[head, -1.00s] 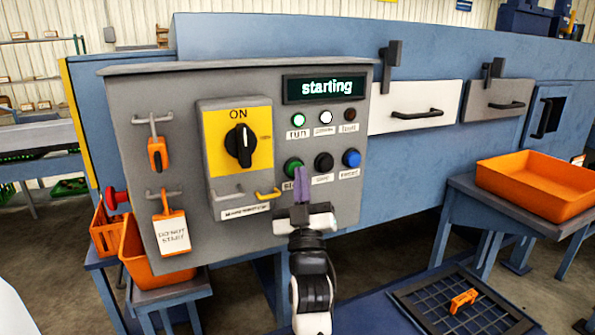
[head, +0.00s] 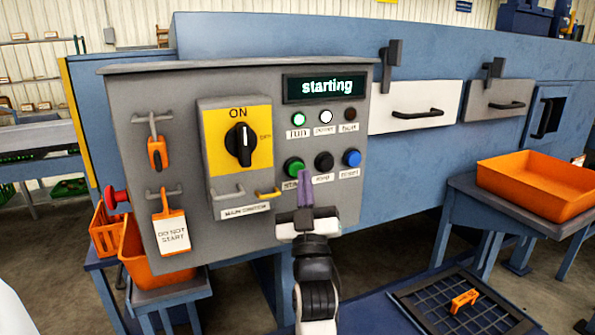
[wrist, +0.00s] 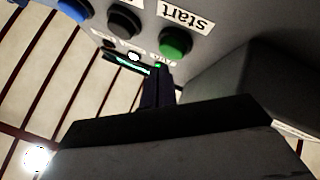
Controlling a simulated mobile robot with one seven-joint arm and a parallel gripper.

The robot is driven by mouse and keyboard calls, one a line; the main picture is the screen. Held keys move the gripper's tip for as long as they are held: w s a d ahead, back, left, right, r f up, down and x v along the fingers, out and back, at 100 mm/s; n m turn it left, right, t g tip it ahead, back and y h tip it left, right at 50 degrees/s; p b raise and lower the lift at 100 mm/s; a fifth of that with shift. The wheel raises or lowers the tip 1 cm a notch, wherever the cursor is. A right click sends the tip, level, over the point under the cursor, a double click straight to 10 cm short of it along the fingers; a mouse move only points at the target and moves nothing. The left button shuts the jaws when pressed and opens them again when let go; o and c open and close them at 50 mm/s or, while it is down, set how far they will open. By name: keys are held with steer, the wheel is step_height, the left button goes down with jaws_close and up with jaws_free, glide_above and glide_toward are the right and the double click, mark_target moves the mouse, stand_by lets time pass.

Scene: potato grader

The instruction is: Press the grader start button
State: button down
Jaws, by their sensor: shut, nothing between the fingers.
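The green start button (head: 293,168) sits on the grey control panel (head: 230,240), left of a black button (head: 324,161) and a blue button (head: 352,158). The display (head: 325,87) reads "starting", and the green run lamp (head: 298,119) is lit. My gripper (head: 305,188) has its purple fingers shut and empty, just below and right of the start button in the head view. In the wrist view the start button (wrist: 175,43) and its label show above the fingers (wrist: 158,88). The fingers look apart from the button; the exact gap cannot be told.
The main switch (head: 239,145) points to ON, with a yellow hasp (head: 268,193) below it. An orange padlock (head: 157,153) and a "do not start" tag (head: 172,232) hang at the panel's left. A red knob (head: 116,198) sticks out at the left.

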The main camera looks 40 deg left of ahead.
steer(key=d, duration=0.1)
steer(key=s+d, duration=0.1)
steer(key=d, duration=0.1)
steer(key=s+d+b, duration=0.1)
steer(key=shift+s+d, duration=0.15)
steer(key=shift+s, duration=0.1)
stand_by(0.8)
